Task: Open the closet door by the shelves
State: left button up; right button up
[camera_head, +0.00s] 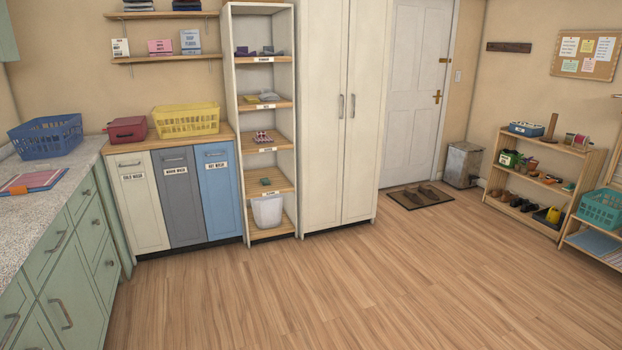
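A tall cream closet (320,125) stands against the back wall, directly right of an open shelf unit (286,140). Its two doors meet at a middle seam and look shut. The left door has a vertical grey handle (341,106) near the seam. The right door (365,135) has a matching handle (353,106). A white room door (414,95) with a brass handle stands to the right of the closet and also looks shut. Neither of my grippers is in view.
The wooden floor (320,280) before the closet is clear. A green cabinet counter (60,270) runs along the left. A low shoe rack (535,175) and a bin (462,165) stand at the right.

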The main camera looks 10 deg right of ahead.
aim_at(324, 32)
jog(key=i+l+z, duration=0.25)
jog(key=i, duration=0.7)
jog(key=i+z, duration=0.3)
jog(key=i, duration=0.65)
